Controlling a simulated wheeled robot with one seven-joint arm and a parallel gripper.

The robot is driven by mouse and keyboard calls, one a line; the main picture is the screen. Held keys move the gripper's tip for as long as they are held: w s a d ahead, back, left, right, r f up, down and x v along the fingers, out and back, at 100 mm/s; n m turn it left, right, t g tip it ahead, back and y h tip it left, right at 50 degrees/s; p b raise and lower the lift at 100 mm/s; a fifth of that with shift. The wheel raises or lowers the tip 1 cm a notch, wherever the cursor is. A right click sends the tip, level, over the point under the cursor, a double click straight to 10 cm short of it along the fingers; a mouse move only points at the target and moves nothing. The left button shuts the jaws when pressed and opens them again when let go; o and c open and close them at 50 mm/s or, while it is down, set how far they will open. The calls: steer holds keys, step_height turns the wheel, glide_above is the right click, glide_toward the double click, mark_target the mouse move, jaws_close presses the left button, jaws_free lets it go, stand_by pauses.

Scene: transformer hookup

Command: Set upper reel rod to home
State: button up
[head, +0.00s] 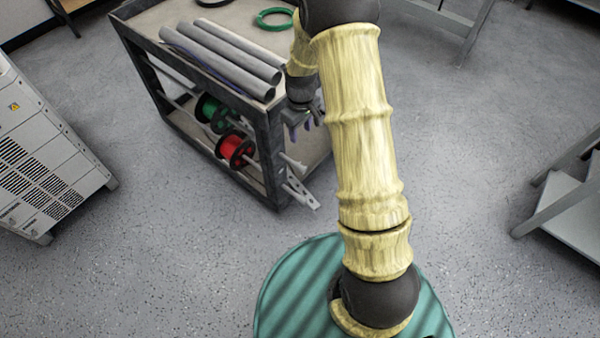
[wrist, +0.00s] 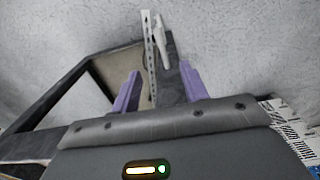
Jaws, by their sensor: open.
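The reel cart's side carries a green reel (head: 211,112) and, below it, a red reel (head: 235,150), each on a pale rod. A pale rod end (head: 292,162), which looks like the upper reel rod's, sticks out past the cart's near corner. A perforated pale bracket (head: 301,192) sits just below it. My gripper (head: 303,124) is open, with purple fingers pointing down, above the rod end and beside the cart's corner. In the wrist view, a pale rod (wrist: 161,40) and the perforated strip (wrist: 150,65) lie beyond the gap between my open fingers (wrist: 160,85). Nothing is held.
The dark-framed cart (head: 262,105) carries grey pipes (head: 222,55) and a green cable ring (head: 275,19) on top. A grey cabinet (head: 45,150) stands at the left. A metal frame (head: 570,195) stands at the right. The floor between is clear.

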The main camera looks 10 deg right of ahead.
mark_target(300, 166)
steer(key=f, duration=0.1)
steer(key=w+f, duration=0.1)
steer(key=shift+f+n, duration=0.3)
step_height(300, 166, down, 17)
steer(key=shift+f+b, duration=0.2)
steer(key=shift+b, duration=0.25)
steer(key=shift+c, duration=0.3)
jaws_close()
